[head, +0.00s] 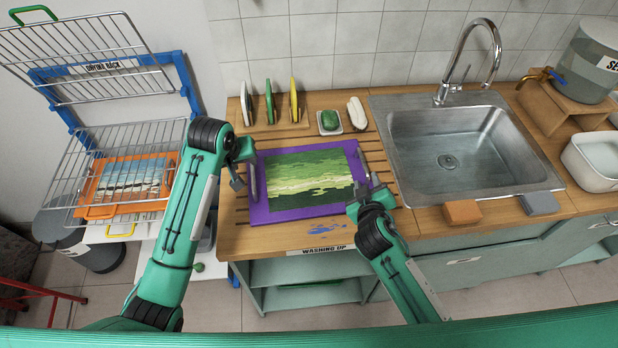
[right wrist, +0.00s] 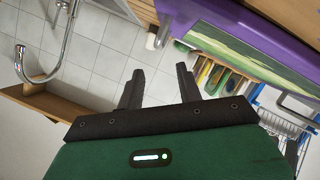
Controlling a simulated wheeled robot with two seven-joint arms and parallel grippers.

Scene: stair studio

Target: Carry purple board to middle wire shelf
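The purple board (head: 258,213), bearing a green landscape picture, lies flat on the wooden counter left of the sink. The board also shows in that view (right wrist: 215,45), beyond the fingers. The middle wire shelf (head: 105,140) of the blue rack appears bare, above an orange board.
The orange board (head: 98,210) is seen through the wires. The top wire shelf (head: 75,62) is tilted up. Several upright coloured pieces (head: 270,103) stand in a wooden holder behind the purple board. A green soap (head: 329,120) and the sink (head: 450,150) are to the right.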

